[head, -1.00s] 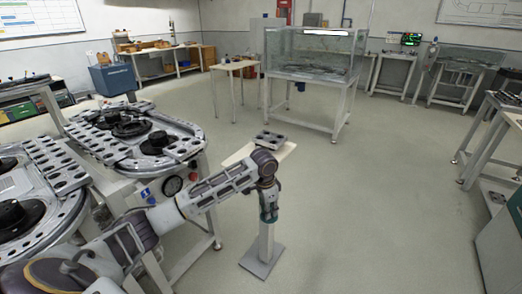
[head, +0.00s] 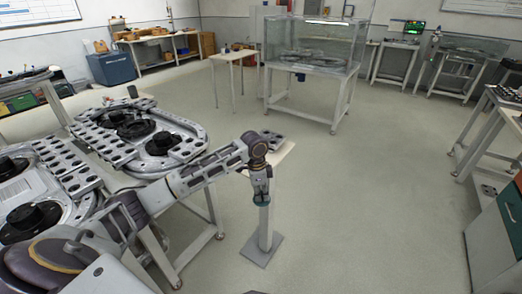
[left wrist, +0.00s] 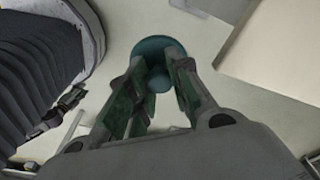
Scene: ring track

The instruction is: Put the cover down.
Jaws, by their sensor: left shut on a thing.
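The cover is a round teal disc with a knob (left wrist: 160,48) in the left wrist view. My left gripper (left wrist: 156,92) is shut on it, with the fingers on either side of the knob. In the head view my left gripper (head: 261,188) points down, with the teal cover (head: 262,201) at its tips. It appears in front of a small post stand (head: 285,157), with the stand's post behind it. My right gripper is not in view.
A grey tray with holes (head: 270,137) lies on the small stand's top. An oval ring track (head: 190,130) with black discs is at the left. A glass tank (head: 315,45) stands at the back. The floor right of the stand is clear.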

